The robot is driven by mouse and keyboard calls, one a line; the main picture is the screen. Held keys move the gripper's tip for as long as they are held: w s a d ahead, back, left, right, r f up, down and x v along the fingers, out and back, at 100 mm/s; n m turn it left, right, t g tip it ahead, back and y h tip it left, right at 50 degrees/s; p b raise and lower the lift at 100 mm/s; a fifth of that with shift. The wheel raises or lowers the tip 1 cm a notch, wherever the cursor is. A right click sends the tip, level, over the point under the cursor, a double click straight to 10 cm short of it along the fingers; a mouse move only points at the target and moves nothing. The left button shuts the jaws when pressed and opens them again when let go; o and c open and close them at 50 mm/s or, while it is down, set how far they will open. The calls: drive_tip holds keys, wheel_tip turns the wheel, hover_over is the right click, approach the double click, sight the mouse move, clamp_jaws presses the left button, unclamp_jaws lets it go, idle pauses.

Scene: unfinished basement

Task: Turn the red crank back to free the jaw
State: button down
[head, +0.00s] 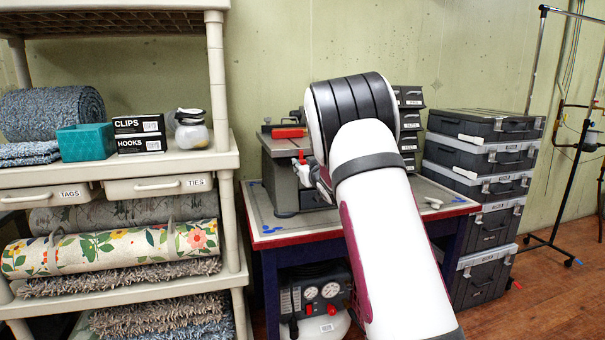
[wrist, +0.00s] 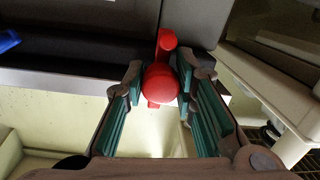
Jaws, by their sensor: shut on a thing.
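The red crank (wrist: 161,84) shows in the wrist view between the two green-padded fingers of my gripper (wrist: 163,92), which is shut on its round knob. A red arm of the crank runs up from the knob toward a grey metal body. In the head view a small part of the red crank (head: 301,157) shows at the front of a grey bench machine (head: 282,178). A red block (head: 288,132) lies on top of the machine. My arm hides most of my gripper and the machine's right side there. I cannot tell whether the jaw is clamped.
The machine stands on a workbench with a red edge (head: 275,243). A beige shelf (head: 222,160) with boxes and rolled rugs is close on the left. Stacked grey cases (head: 490,155) stand on the right. A compressor (head: 315,295) sits under the bench.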

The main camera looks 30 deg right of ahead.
drive_tip(key=n+b, duration=0.5)
drive_tip(key=shift+f+h, duration=0.15)
drive_tip(key=shift+h, duration=0.15)
drive_tip(key=shift+n+b, duration=1.9)
drive_tip(key=shift+n, duration=0.1)
drive_tip(key=shift+h, duration=0.3)
drive_tip(key=c, duration=1.3)
unclamp_jaws()
